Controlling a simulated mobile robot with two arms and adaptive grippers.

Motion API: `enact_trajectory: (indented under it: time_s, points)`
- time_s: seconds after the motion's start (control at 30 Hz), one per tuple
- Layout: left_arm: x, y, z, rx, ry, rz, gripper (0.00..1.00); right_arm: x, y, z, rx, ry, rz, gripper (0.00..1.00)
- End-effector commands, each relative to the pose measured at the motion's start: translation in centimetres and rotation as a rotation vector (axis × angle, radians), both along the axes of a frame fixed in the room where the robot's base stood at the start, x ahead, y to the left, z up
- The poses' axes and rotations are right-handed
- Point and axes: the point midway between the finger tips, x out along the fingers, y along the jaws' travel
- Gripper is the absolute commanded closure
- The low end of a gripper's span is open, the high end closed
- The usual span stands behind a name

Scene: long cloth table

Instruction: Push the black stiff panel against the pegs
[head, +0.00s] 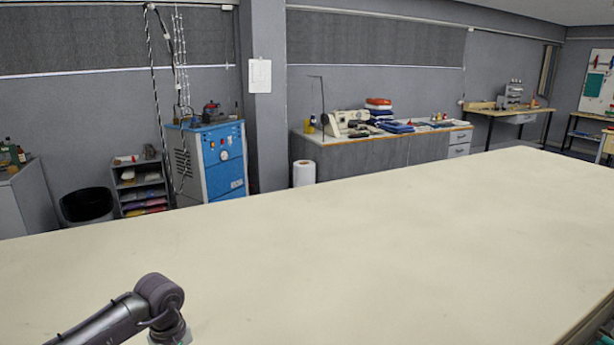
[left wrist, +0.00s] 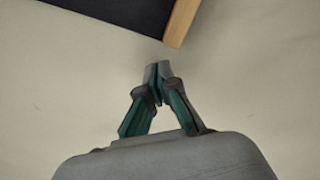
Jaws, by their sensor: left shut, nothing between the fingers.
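The black stiff panel (left wrist: 125,12) shows at the top of the left wrist view, lying on the cream table with one corner pointing toward my gripper. A light wooden strip (left wrist: 181,22) runs along its right edge. My left gripper (left wrist: 157,70) is shut and empty, with its fingertips just short of the panel's corner in the picture; I cannot tell whether they touch the table. In the head view only my left arm shows at the lower left; its fingers are out of frame, and so is the panel. I see no pegs and no right gripper.
The long cloth table (head: 340,240) is bare across the head view, with wide free room to the right. Behind it stand a blue machine (head: 212,160), a black bin (head: 86,205) and a sewing bench (head: 380,150), all off the table.

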Motion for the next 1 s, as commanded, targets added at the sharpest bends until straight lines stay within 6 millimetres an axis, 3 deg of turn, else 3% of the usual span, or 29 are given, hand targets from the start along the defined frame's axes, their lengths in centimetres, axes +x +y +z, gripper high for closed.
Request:
enact_trajectory:
  time_s: [1.0]
  points:
    - [0.0, 0.0, -1.3, 0.0, 0.0, 0.0, 1.0, 0.0, -0.3, -1.2, -0.003, -0.001, 0.001, 1.0]
